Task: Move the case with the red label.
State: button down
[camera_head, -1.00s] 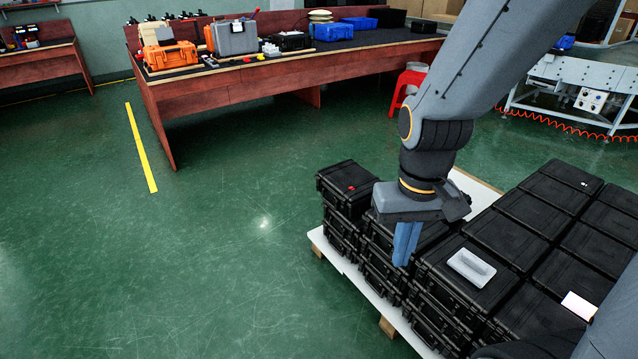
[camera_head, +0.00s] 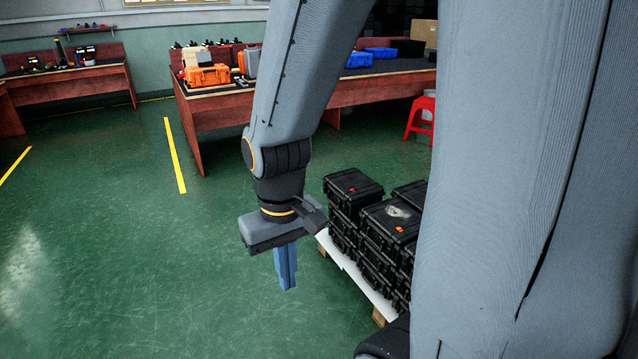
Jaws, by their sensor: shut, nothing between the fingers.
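A black case with a small red label (camera_head: 353,186) lies on top of the far-left stack of black cases. A neighbouring black case (camera_head: 392,221), nearer and to the right, bears a small orange-red mark and a pale patch on its lid. My gripper (camera_head: 287,282) points down with its blue fingers shut and empty. In the picture it is left of the stacks, over the green floor, apart from the cases. My arm hides the cases farther right.
The cases stand on a pale pallet (camera_head: 349,267). Wooden workbenches (camera_head: 218,112) with orange and blue cases stand behind, and a red stool (camera_head: 420,118) is at the back right. The green floor on the left is clear, with yellow lines (camera_head: 174,155).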

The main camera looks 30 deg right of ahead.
aim_at(350, 190)
jog(key=u, duration=0.2)
jog(key=i, duration=1.55)
jog(key=z, duration=0.25)
jog(key=i, duration=1.3)
jog(key=z, duration=1.6)
jog(key=i, duration=0.85)
jog(key=z, duration=0.7)
